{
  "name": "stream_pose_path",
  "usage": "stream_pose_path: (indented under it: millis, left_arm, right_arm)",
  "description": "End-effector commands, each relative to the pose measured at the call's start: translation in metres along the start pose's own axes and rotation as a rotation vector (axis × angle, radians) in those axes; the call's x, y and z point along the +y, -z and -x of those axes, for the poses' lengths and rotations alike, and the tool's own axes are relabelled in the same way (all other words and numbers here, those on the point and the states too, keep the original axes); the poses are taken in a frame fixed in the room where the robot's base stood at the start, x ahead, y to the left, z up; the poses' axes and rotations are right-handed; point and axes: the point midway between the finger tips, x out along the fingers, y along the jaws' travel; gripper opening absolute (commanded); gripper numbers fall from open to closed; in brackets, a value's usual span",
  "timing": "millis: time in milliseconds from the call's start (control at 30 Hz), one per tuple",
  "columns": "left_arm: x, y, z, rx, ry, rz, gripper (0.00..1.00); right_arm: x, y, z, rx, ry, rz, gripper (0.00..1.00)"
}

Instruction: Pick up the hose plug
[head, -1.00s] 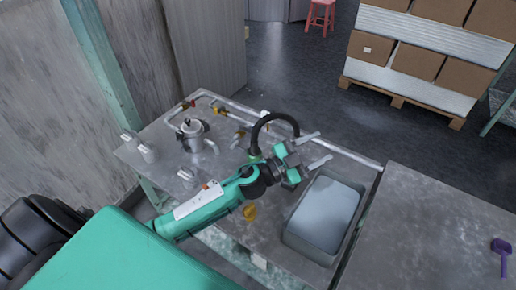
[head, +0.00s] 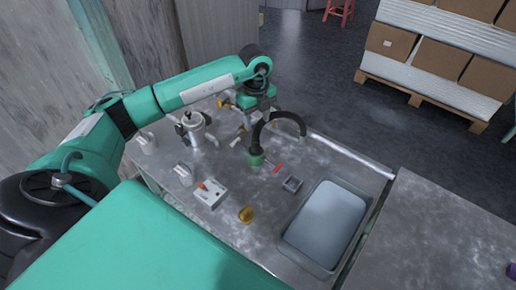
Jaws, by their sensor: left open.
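A black curved hose (head: 284,115) arches up from a green fitting (head: 255,158) on the metal workbench. This looks like the hose plug, though I cannot be sure which part carries that name. Its free end points down at the right, above the bench. My left gripper (head: 257,122) is open and points down, just behind and above the left side of the hose arch. The hose partly covers its fingers, and I cannot tell whether they touch it. I see nothing between the fingers. My right gripper is out of view.
A grey basin (head: 283,243) is at the bench's right.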

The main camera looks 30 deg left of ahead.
Motion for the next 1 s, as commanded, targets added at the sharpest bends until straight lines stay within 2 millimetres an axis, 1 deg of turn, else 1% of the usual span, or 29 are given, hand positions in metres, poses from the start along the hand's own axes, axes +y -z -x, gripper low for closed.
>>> stream_pose_path:
  millis: [67, 133, 300, 400, 500, 667, 867, 900, 1000]
  left_arm:
    - [0.003, -0.004, -0.006, -0.015, -0.015, 0.012, 0.52]
    - [0.003, -0.005, -0.017, -0.017, -0.017, 0.014, 0.52]
    - [0.003, -0.005, -0.052, -0.013, -0.016, 0.012, 0.52]
    - [0.003, -0.005, -0.069, -0.013, -0.015, 0.011, 0.52]
    - [0.003, -0.005, -0.079, -0.013, -0.012, 0.011, 0.52]
    - [0.002, -0.007, -0.088, -0.013, -0.012, 0.011, 0.52]
    - [-0.002, -0.016, -0.115, -0.012, -0.014, 0.011, 0.52]
    - [-0.001, -0.015, -0.122, -0.012, -0.014, 0.010, 0.52]
    - [-0.001, -0.015, -0.132, -0.012, -0.012, 0.010, 0.52]
  right_arm:
    - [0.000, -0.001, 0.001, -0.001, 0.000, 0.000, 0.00]
    - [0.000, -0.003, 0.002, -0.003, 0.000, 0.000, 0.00]
    - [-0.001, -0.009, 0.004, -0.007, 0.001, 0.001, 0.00]
    - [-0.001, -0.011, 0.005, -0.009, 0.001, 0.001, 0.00]
    - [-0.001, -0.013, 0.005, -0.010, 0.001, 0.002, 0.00]
    - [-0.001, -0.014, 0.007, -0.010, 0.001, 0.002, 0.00]
    - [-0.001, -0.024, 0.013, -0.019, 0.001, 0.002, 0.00]
    - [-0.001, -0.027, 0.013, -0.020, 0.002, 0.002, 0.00]
    - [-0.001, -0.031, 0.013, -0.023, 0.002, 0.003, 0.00]
